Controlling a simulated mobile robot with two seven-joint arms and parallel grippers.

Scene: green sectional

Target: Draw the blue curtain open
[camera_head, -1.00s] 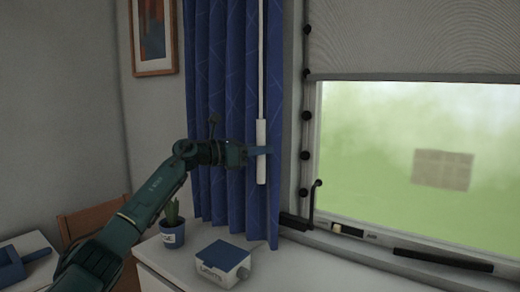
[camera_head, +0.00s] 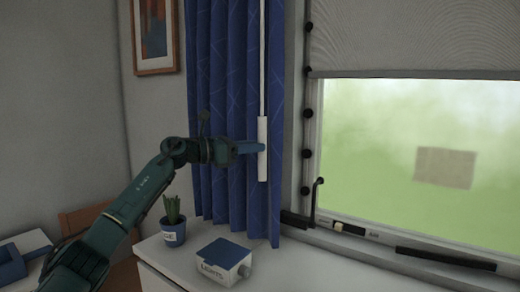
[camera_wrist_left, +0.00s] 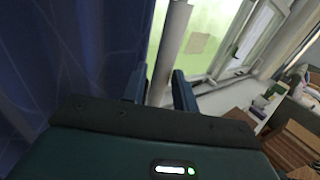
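The blue curtain (camera_head: 214,90) hangs in folds to the left of the window. It fills the left side of the left wrist view (camera_wrist_left: 60,60). A thin white rod hangs in front of it and ends in a thicker white wand (camera_head: 263,170). My left gripper (camera_head: 262,147) is at the wand's middle, its blue fingers across it. In the left wrist view the wand (camera_wrist_left: 168,55) runs between the two fingers (camera_wrist_left: 160,88), which sit close on both sides of it. My right gripper is out of view.
A potted plant (camera_head: 172,232) and a white box with a blue lid (camera_head: 223,266) stand on the white top below the curtain. A beaded chain (camera_head: 307,141) hangs beside the window (camera_head: 385,130). A black handle (camera_head: 316,200) rises at the sill.

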